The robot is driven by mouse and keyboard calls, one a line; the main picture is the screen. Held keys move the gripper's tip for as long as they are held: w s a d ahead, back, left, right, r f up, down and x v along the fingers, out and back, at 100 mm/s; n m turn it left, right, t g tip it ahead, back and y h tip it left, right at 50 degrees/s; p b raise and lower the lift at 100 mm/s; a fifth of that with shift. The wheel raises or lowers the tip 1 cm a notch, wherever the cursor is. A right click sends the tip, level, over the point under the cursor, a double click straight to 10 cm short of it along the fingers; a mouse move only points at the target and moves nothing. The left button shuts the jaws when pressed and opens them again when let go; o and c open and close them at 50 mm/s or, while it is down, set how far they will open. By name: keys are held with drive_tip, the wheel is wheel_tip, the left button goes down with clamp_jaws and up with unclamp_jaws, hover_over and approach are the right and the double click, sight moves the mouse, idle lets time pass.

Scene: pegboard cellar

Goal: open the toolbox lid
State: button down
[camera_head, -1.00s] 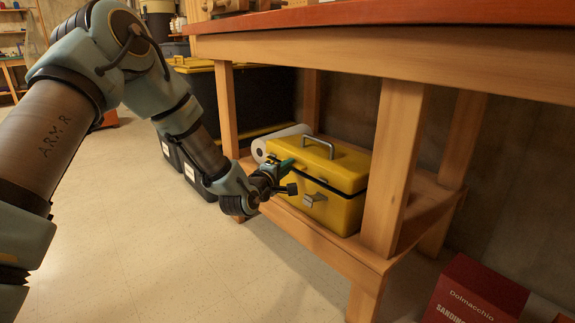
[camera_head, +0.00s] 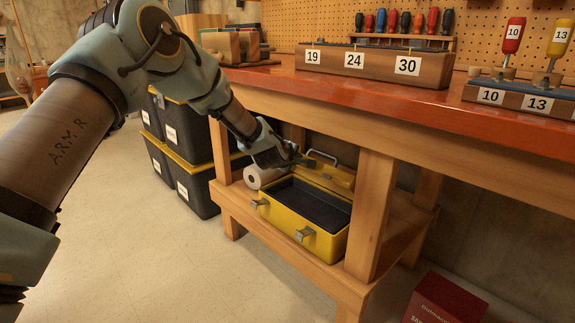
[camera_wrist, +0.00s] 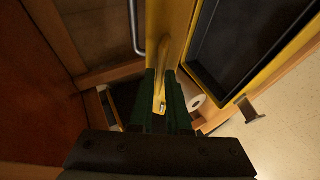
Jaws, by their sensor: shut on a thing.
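The yellow toolbox (camera_head: 322,243) sits on the lower shelf of the workbench, with its dark inside showing. Its yellow lid (camera_head: 334,178) is swung up and back at the rear, with the grey handle (camera_head: 322,155) beyond it. My gripper (camera_head: 306,163) is at the lid's left part. In the wrist view my gripper's green fingers (camera_wrist: 163,92) are closed on the edge of the lid (camera_wrist: 172,40). The black tray or inside (camera_wrist: 243,45) of the toolbox lies to the right there. Two grey latches show on the toolbox front.
The bench top (camera_head: 440,86) overhangs the shelf closely above the lid. A bench leg (camera_head: 370,215) stands right of the toolbox. A white paper roll (camera_head: 256,177) lies left of it. Black bins (camera_head: 190,135) are stacked at left. A red box (camera_head: 445,300) is on the floor.

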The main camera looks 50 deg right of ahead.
drive_tip(key=shift+d+r+p, duration=0.3)
drive_tip(key=shift+d+r, duration=0.35)
drive_tip(key=shift+d, duration=0.2)
drive_tip(key=shift+d+r+p, duration=0.25)
drive_tip(key=shift+d+r, duration=0.4)
drive_tip(key=shift+d, duration=0.15)
drive_tip(key=c, duration=1)
unclamp_jaws()
drive_tip(key=shift+o, duration=0.2)
drive_tip(key=shift+s+a, duration=0.1)
drive_tip(key=v, duration=1)
drive_tip(key=shift+a+r, duration=0.2)
drive_tip(key=shift+a, duration=0.05)
drive_tip(key=shift+s, duration=0.1)
